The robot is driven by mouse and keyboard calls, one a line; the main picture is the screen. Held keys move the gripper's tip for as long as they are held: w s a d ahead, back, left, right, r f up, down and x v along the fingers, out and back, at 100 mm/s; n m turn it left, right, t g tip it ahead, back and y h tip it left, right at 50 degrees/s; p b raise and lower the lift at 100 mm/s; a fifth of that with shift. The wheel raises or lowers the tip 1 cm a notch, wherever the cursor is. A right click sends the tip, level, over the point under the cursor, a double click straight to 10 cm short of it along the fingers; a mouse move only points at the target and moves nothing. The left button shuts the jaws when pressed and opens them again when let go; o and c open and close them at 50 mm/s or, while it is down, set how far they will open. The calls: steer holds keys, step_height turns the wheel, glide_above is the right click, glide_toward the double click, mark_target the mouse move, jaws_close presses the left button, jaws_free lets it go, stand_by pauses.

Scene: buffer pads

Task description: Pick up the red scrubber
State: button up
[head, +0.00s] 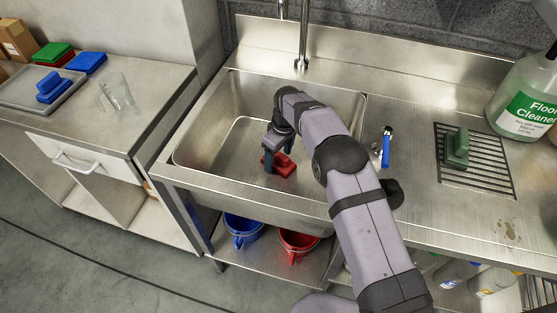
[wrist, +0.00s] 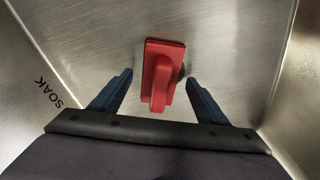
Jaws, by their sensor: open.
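The red scrubber (head: 280,163) lies on the floor of the steel sink basin (head: 222,135), partly hidden by my gripper in the head view. In the wrist view the red scrubber (wrist: 163,72) shows a flat rectangular base with a raised handle. My gripper (head: 279,163) reaches down into the basin over the scrubber. In the wrist view my gripper's (wrist: 157,85) blue fingers are spread, one on each side of the scrubber, with gaps between. It is open and holds nothing.
The basin walls surround my gripper, and the wrist view shows the word SOAK (wrist: 53,93) on the steel. A faucet (head: 302,40) rises behind the basin. A green scrubber (head: 456,148) sits on a drain grate at right. A tray (head: 18,95) stands on the left counter.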

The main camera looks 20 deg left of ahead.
mark_target(279, 153)
steer(key=c, duration=1.3)
step_height(279, 153, up, 10)
steer(key=shift+r+b, duration=0.1)
steer(key=shift+b, duration=0.2)
